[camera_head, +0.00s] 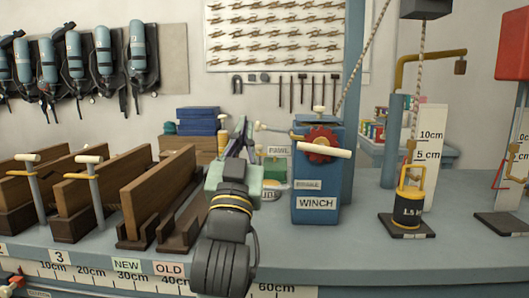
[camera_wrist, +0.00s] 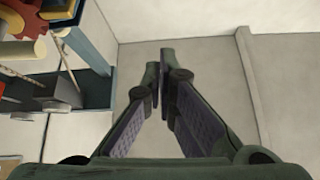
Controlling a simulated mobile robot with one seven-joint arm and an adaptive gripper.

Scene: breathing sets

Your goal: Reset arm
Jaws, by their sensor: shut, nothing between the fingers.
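My gripper (camera_head: 241,128) is raised above the bench in the head view, left of the blue winch box. Its fingers point up and away. In the wrist view my gripper (camera_wrist: 158,58) shows its two fingers drawn together at the tips, with nothing between them and pale wall or floor beyond. My dark forearm rises from the front edge of the bench in the head view and hides part of the bench behind it.
The blue winch (camera_head: 317,190) stands right of my gripper, its crank handle (camera_head: 324,150) jutting out. Wooden boards in racks (camera_head: 157,195) stand to the left. A black and yellow weight (camera_head: 409,205) stands at the right below a rope. Breathing sets (camera_head: 103,58) hang on the wall.

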